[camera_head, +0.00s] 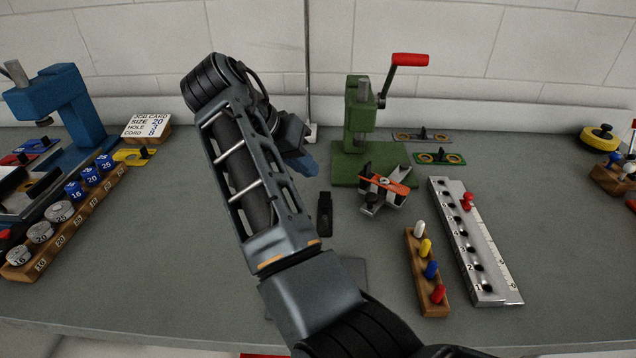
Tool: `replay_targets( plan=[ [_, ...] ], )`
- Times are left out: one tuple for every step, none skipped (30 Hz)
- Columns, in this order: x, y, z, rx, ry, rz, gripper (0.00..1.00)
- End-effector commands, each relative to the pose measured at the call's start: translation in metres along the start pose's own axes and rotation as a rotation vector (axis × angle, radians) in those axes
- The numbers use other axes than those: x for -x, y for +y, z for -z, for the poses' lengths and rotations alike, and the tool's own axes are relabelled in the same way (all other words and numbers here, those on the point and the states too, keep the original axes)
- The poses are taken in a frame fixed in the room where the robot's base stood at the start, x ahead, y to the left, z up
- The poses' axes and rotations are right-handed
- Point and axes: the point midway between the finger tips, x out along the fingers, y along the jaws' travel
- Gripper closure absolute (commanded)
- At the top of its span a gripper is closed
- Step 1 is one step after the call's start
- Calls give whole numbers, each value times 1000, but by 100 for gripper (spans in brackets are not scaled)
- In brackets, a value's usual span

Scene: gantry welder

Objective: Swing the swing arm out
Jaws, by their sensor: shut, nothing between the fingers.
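An orange bar (388,184) with a round pivot-like middle lies across a grey, V-shaped metal piece (372,201) at the front of the green press's base. I take this bar to be the swing arm, but cannot be sure. The green press (362,125) stands behind it, with a red-gripped lever (409,60) at its top right.
A small black block (325,214) stands between my arm and the orange bar. A wooden peg rack (413,262) and a numbered metal rail (489,262) lie at right front. A blue press (62,105) and wooden racks fill the left.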

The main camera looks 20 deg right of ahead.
Motion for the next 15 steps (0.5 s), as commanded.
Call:
replay_targets(
  plan=[
    [-4, 1, 0, -1, -4, -4, 100],
    [-7, 1, 0, -1, -4, -4, 100],
    [-12, 1, 0, 0, -4, -5, 100],
    [-16, 1, 0, 0, -4, -6, 100],
    [-21, 1, 0, 0, -4, -6, 100],
    [-28, 1, 0, 0, -4, -5, 100],
    [-32, 1, 0, 1, -4, -5, 100],
    [-38, 1, -1, 2, -4, -5, 100],
    [-46, 1, -1, 2, -3, -4, 100],
    [-52, 1, -1, 1, -3, -4, 100],
    [-58, 1, 0, 1, -3, -4, 100],
    [-66, 1, 0, 1, -3, -4, 100],
    [-72, 2, 0, 1, -4, -5, 100],
    [-78, 2, 0, 1, -3, -4, 100],
    [-86, 2, 0, 2, -3, -4, 100]
  ],
)
